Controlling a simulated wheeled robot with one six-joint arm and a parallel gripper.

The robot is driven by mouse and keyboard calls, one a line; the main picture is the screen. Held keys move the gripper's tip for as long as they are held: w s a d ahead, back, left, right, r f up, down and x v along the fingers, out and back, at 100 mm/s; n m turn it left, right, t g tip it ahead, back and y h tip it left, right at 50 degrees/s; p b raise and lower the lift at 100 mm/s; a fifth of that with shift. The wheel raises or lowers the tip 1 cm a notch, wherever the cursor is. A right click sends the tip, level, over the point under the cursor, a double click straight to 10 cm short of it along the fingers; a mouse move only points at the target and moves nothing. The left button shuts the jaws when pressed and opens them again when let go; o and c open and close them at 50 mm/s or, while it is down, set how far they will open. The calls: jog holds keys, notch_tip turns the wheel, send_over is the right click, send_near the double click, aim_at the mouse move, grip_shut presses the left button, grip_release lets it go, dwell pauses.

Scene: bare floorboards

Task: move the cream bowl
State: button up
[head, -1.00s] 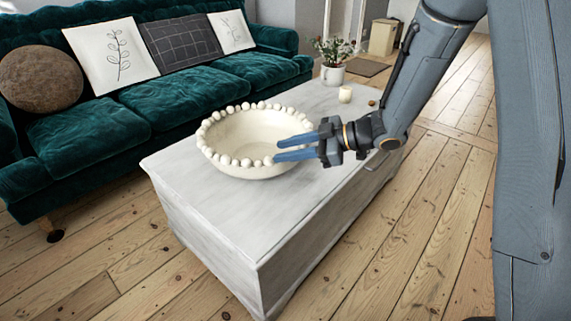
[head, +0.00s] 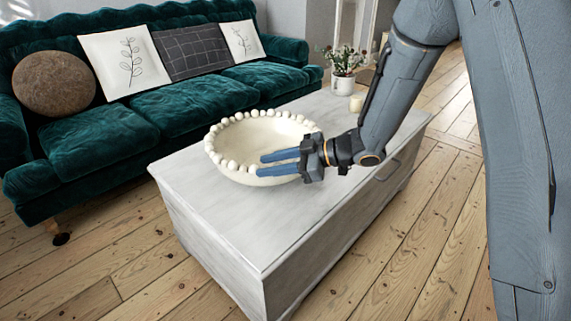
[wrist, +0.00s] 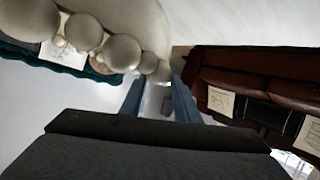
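The cream bowl (head: 250,138) has a beaded rim and stands upright on a whitewashed wooden chest (head: 215,215). My gripper (head: 260,165) reaches in from the right, its two blue fingers apart and overlapping the bowl's near right side in the head view. In the wrist view the bowl (wrist: 145,22) fills the upper left, with its rim beads close to the tips of my fingers (wrist: 160,84). The fingers hide part of the bowl's near right wall. I cannot tell whether the rim lies between them or whether they touch it.
A white pot with a plant (head: 343,84) and a small cream candle (head: 356,103) stand at the chest's far end. A green velvet sofa (head: 190,105) with cushions runs behind the chest. Bare floorboards (head: 400,260) are clear in front and to the right.

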aim_at(254, 169)
jog(key=shift+b+x, duration=0.45)
jog(key=shift+x, duration=2.1)
jog(key=c, duration=0.7)
grip_shut()
jog(key=shift+f, duration=0.1)
